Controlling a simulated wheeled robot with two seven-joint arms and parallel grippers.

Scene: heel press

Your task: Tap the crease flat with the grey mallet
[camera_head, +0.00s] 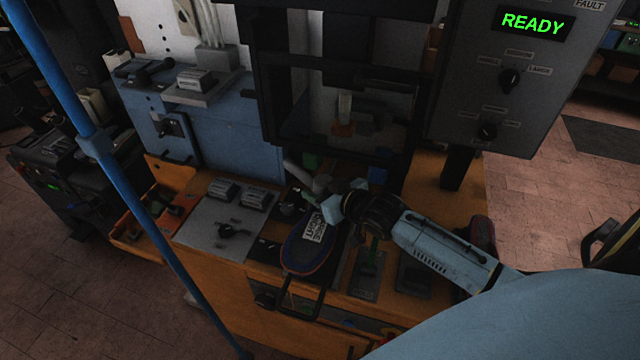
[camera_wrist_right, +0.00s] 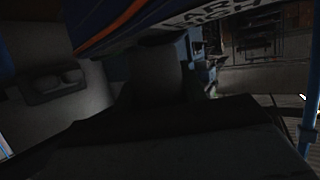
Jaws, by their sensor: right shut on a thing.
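My right gripper (camera_head: 328,204) comes in from the right over the bench and is shut on the grey mallet. The mallet's grey, rounded end (camera_head: 298,172) seems to show just beyond the fingers; its handle is mostly hidden. In the right wrist view a dark grey cylinder (camera_wrist_right: 160,75), seemingly the mallet, stands near the jaws. A dark oval piece (camera_head: 308,255) with a blue and red edge and a white printed label lies just below the gripper. Its edge and lettering also show in the wrist view (camera_wrist_right: 150,22). I cannot make out the crease. My left gripper is out of view.
A dark press frame (camera_head: 275,110) stands behind the gripper. A grey control box (camera_head: 535,80) at upper right reads READY. A grey plate with switches (camera_head: 225,222) lies left of the oval piece. A blue pole (camera_head: 150,195) crosses the left side.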

